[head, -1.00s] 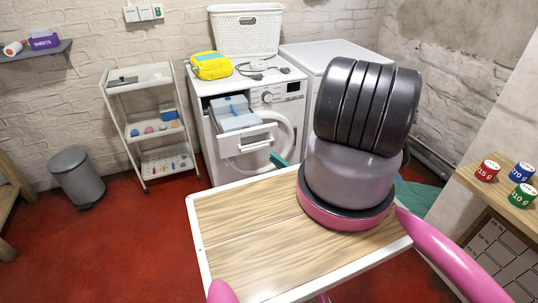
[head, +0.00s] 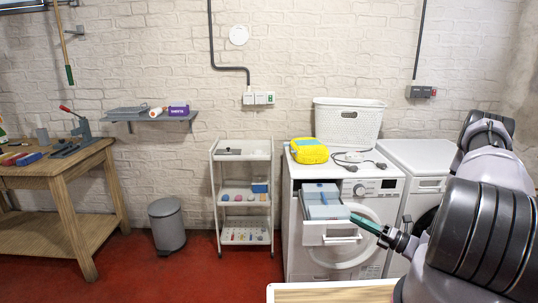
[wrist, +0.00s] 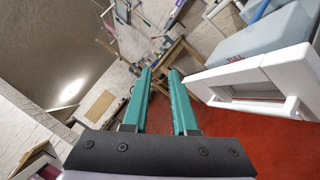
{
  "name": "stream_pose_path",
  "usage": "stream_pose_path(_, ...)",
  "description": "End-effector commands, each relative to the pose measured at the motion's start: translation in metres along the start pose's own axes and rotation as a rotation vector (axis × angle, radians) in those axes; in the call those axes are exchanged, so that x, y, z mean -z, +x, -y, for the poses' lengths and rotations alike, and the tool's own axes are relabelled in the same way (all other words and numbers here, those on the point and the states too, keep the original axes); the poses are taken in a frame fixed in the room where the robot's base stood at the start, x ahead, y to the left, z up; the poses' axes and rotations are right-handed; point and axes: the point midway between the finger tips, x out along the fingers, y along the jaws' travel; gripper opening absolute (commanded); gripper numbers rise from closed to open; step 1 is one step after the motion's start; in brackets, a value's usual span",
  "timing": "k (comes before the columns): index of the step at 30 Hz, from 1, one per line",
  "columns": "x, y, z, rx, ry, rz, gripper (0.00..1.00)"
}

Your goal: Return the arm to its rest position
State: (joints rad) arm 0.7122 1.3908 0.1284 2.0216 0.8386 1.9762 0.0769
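My arm (head: 480,225), in grey and black links, reaches in from the right edge of the head view. My gripper (head: 355,219) has teal fingers and points left, in front of the open drawer (head: 335,232) of the washing machine in the picture. The wrist view shows the two teal fingers of my gripper (wrist: 160,72) apart with nothing between them, so it is open. The white drawer front (wrist: 235,80) is close to the right of the fingers there. Whether they touch it I cannot tell.
The washing machine (head: 375,187) carries a yellow pack (head: 309,151). A white trolley (head: 243,190) and a grey bin (head: 167,225) stand left of it. A wooden workbench (head: 60,170) is at far left. Red floor (head: 200,270) is clear in front.

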Motion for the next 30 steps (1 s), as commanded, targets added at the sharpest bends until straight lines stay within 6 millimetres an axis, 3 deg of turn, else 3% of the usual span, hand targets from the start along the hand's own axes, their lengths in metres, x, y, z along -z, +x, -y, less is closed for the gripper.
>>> stream_pose_path(1,-0.012,0.011,-0.019,-0.028,-0.067,-0.077,0.26)
stream_pose_path(6,-0.032,0.038,-0.077,-0.117,-0.285,-0.33,0.26)
stream_pose_path(13,-0.044,0.061,-0.155,-0.23,-0.595,-0.655,0.26)
stream_pose_path(21,-0.048,0.069,-0.238,-0.344,-0.984,-1.008,0.26)
stream_pose_path(30,-0.053,0.061,-0.319,-0.439,-1.452,-1.35,0.26)
